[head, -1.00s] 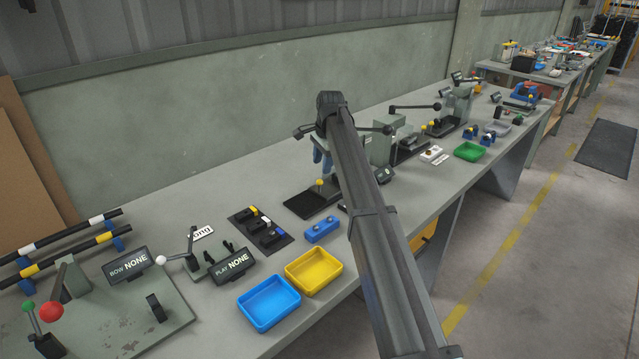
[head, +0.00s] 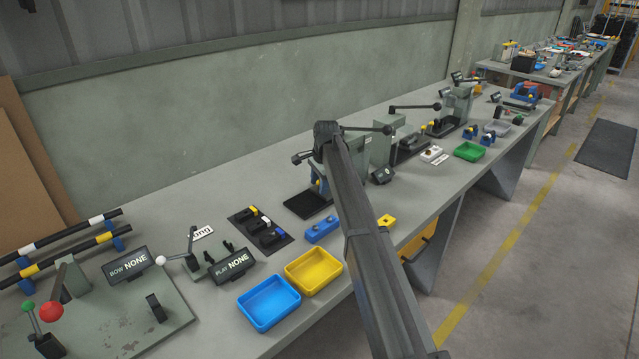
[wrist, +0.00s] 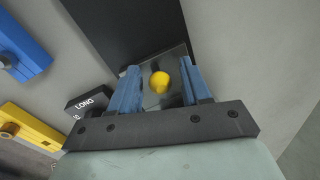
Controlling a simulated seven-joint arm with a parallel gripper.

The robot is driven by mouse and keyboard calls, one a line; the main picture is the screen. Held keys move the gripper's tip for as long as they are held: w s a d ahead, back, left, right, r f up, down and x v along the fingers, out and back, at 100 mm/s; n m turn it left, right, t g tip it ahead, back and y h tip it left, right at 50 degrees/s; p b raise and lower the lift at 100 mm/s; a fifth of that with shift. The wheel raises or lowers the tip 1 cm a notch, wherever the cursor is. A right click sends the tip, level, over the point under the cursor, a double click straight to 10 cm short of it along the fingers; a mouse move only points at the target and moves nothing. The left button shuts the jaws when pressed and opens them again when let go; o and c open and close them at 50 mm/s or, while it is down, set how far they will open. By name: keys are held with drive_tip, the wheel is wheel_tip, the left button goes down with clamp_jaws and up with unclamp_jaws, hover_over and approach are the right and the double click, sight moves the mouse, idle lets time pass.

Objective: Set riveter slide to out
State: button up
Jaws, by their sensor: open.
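In the wrist view a yellow ball knob (wrist: 159,81) sits between the two blue fingers of my gripper (wrist: 159,68), with a gap on each side. The fingers are apart and do not appear to touch it. A grey metal piece (wrist: 153,100) lies around the knob, and a dark plate (wrist: 110,28) runs up beyond it. In the head view my gripper (head: 318,185) is low over the black riveter base (head: 307,205). The knob is hidden there behind my gripper and arm. I cannot tell the slide's position.
A blue block (head: 322,229) stands left of my arm and a yellow block (head: 386,221) right of it. A small black sign reading LONG (wrist: 88,101) is close to the left finger. Yellow (head: 314,271) and blue (head: 269,303) trays are nearer the front edge.

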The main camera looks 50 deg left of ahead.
clamp_jaws()
idle(0.5)
drive_tip(key=s, duration=1.3)
drive_tip(key=shift+s, duration=0.25)
drive_tip(key=shift+c, duration=1.2)
unclamp_jaws()
drive_tip(key=shift+s, duration=0.15)
drive_tip(key=shift+o, duration=1.2)
drive_tip(key=shift+w, duration=0.2)
wheel_tip(320, 180, up, 14)
drive_tip(key=d, duration=0.2)
drive_tip(key=shift+s+d+f, duration=0.2)
drive_tip(key=shift+s+d, duration=0.1)
